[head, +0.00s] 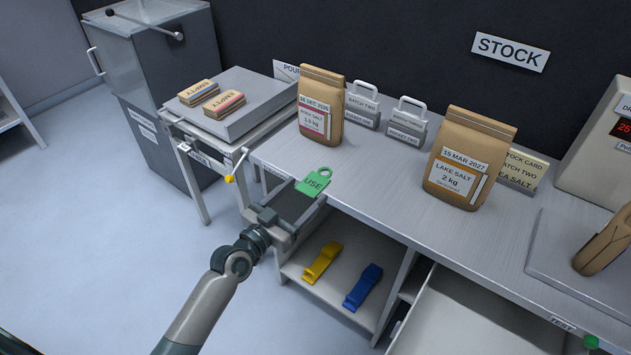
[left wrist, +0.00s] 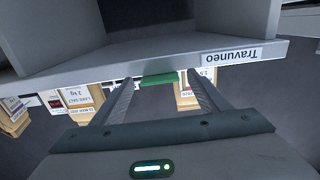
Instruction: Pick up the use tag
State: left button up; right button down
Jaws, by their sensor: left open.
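The use tag (head: 314,182) is a green tag with a ring at its top and the word USE on it. It is at the front left edge of the workbench. My left gripper (head: 306,193) is open at the tag, with one finger to each side of it. In the left wrist view the tag shows edge-on as a green strip (left wrist: 160,79) between the tips of my open left gripper (left wrist: 160,84). A gap shows on both sides, and whether the fingers touch it is not clear. My right gripper is not in view.
A yellow clip (head: 322,262) and a blue clip (head: 363,288) lie on the shelf below. A side table (head: 240,120) holds EMPTY packs.

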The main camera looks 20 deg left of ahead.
pick_arm(q)
jog(key=c, duration=1.1)
